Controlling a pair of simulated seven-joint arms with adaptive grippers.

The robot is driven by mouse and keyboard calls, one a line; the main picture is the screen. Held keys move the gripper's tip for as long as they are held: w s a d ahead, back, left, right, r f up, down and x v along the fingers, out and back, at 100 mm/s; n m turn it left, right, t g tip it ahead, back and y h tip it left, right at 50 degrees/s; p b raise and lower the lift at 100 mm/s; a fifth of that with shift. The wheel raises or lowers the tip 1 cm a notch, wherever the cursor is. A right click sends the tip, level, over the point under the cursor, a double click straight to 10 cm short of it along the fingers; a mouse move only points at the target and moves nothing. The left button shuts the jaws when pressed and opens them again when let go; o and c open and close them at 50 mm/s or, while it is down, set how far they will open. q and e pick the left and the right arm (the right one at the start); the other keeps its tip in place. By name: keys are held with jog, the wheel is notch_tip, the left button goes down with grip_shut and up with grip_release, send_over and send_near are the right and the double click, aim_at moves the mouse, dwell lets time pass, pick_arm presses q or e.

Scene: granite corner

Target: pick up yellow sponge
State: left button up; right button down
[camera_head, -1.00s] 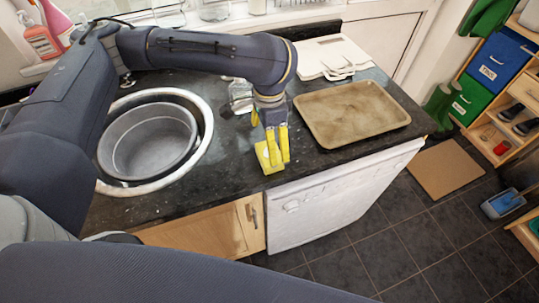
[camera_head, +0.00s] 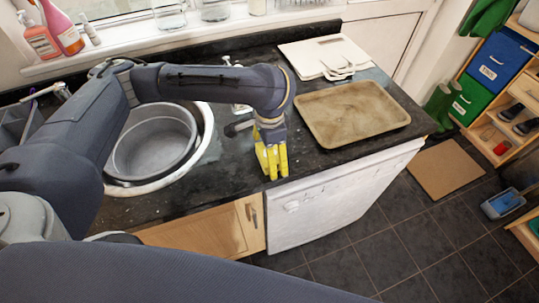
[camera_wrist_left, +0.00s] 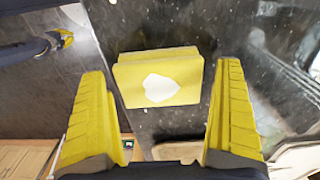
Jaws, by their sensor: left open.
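The yellow sponge (camera_wrist_left: 158,78) with a white patch on its face shows clearly in the left wrist view, on the dark granite counter. My left gripper (camera_wrist_left: 162,72) is open, with one yellow finger on each side of the sponge in that view and gaps between. In the head view my left gripper (camera_head: 272,166) points down at the counter near its front edge. Its yellow fingers hide most of the sponge there. A small dark arm end with yellow tips (camera_wrist_left: 64,38), apparently my right gripper, shows at the upper left of the wrist view, too small to read.
A brown baking tray (camera_head: 352,113) lies right of my left gripper. White boards (camera_head: 325,55) lie behind it. A round sink with a grey basin (camera_head: 152,145) is to the left. A tap (camera_head: 238,105) stands behind the gripper. The counter's front edge is close.

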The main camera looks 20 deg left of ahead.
pick_arm(q)
jog(key=shift+f, duration=0.1)
jog(key=c, duration=1)
jog(key=shift+c, duration=0.2)
notch_tip(320, 180, up, 20)
dwell(0.8)
